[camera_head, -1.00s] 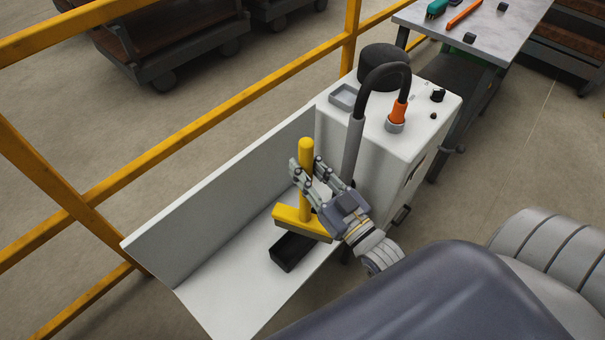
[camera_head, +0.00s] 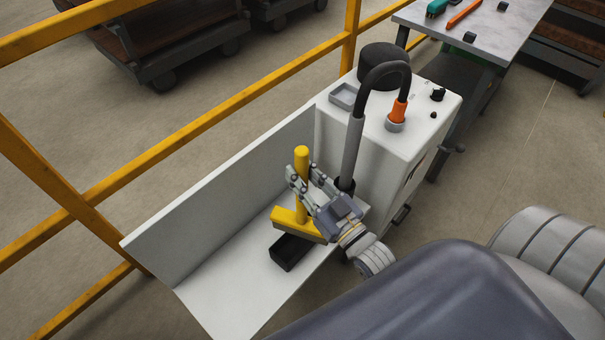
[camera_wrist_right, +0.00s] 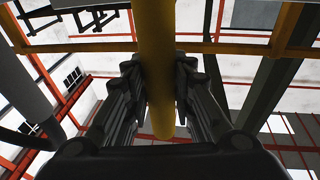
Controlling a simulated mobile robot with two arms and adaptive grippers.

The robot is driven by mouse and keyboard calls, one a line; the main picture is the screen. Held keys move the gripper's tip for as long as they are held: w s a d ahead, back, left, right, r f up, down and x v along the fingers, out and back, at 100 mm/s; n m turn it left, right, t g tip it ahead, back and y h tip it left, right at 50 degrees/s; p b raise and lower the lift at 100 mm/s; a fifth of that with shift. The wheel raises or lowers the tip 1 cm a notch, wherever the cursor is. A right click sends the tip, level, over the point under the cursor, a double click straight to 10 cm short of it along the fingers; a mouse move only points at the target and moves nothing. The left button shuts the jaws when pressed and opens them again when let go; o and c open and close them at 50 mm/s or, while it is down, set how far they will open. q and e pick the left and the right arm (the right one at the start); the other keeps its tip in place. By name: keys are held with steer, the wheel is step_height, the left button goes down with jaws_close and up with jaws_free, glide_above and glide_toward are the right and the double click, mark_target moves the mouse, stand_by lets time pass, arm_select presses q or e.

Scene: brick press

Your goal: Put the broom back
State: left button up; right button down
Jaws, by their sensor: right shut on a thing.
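The yellow broom (camera_head: 301,156) has an upright handle and a wide yellow head with a darker underside. My right gripper (camera_head: 302,178) is shut around the handle, above the head. The right wrist view also shows the yellow handle (camera_wrist_right: 155,50) between the fingers of the right gripper (camera_wrist_right: 160,90). The broom head is over or just behind a small open black tray (camera_head: 290,254) on the white ledge (camera_head: 215,285). I cannot tell whether the head touches the tray or the ledge. My left gripper is not in view.
A white machine (camera_head: 400,150) with a black hose, a grey tube (camera_head: 351,150) and an orange collar stands close to the right gripper. A white upright panel (camera_head: 230,190) backs the ledge. Yellow rails (camera_head: 150,162) run behind it. The ledge's left part is clear.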

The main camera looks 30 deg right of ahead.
steer(key=c, duration=1.3)
jaws_free()
steer(key=shift+f, duration=0.1)
steer(key=shift+c, duration=0.2)
steer(key=shift+s, duration=0.35)
steer(key=b+v, duration=0.1)
steer(key=v, duration=1)
steer(key=shift+s, duration=0.2)
steer(key=shift+d, duration=0.15)
